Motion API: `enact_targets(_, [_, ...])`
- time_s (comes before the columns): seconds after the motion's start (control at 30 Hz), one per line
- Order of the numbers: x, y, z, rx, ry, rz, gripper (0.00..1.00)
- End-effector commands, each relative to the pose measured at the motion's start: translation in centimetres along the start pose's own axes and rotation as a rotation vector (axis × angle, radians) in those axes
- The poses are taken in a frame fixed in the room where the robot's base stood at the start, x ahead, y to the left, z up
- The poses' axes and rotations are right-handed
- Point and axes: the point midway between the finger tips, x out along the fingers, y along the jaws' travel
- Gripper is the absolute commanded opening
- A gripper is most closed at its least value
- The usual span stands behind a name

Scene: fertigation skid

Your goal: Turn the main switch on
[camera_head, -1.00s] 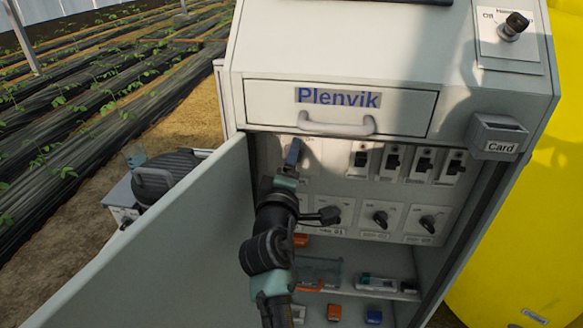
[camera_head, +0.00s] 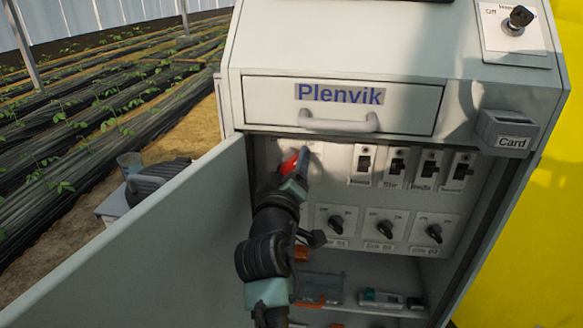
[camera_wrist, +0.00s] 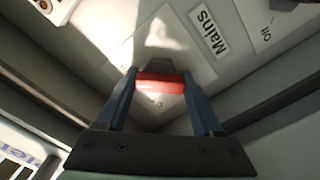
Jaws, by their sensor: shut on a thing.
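The main switch shows in the wrist view as a red handle (camera_wrist: 160,83) on a pale plate, beside a label reading "Mains" (camera_wrist: 214,37). My gripper (camera_wrist: 160,77) has its two blue fingers at either end of the red handle and is shut on it. In the head view the red handle (camera_head: 289,163) shows at the upper left of the cabinet's inner panel. My gripper (camera_head: 297,164) is there too, and my arm hides part of the switch. I cannot read the switch's position.
The open cabinet door (camera_head: 150,240) stands left of my arm. Several black breakers (camera_head: 397,163) and rotary knobs (camera_head: 385,229) are right of it. A drawer with a grey handle (camera_head: 338,122) is just above. A lower shelf (camera_head: 350,309) holds small items.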

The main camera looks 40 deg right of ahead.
Motion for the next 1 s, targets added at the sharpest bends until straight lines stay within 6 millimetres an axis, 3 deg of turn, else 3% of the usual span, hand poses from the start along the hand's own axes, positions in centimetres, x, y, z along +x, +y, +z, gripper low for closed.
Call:
enact_targets(0.4, [-0.02, -0.13, 0.05, 0.011, -0.002, -0.003, 0.13])
enact_targets(0.43, [-0.02, -0.13, 0.05, 0.011, -0.002, -0.003, 0.72])
enact_targets(0.57, [-0.02, -0.10, 0.03, 0.009, -0.001, -0.002, 0.95])
enact_targets(1.0, [-0.75, -0.03, -0.08, 0.007, 0.001, -0.001, 0.98])
